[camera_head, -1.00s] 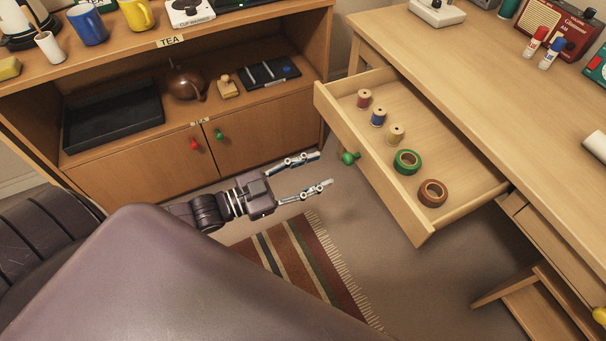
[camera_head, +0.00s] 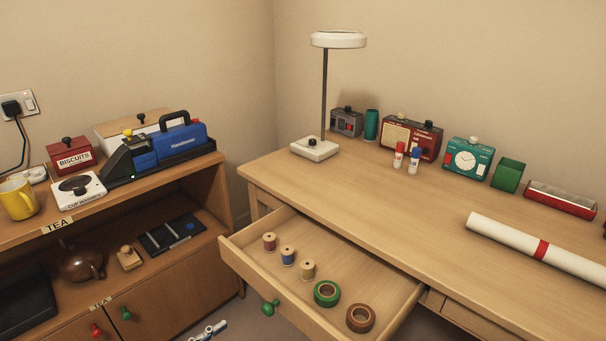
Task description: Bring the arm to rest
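My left gripper (camera_head: 208,331) shows only by its fingertips at the bottom edge, below and left of the open drawer (camera_head: 400,314). It is apart from the drawer's green knob (camera_head: 270,308). The rest of the gripper and its arm are out of the picture, and whether the fingers are apart cannot be made out. My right gripper is not in view.
The open drawer juts out from the desk (camera_head: 400,205) and holds three thread spools (camera_head: 287,256), a green tape roll (camera_head: 326,293) and a brown one (camera_head: 360,318). A tea cabinet (camera_head: 185,296) stands at left. A lamp (camera_head: 324,95) and a paper roll (camera_head: 535,247) are on the desk.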

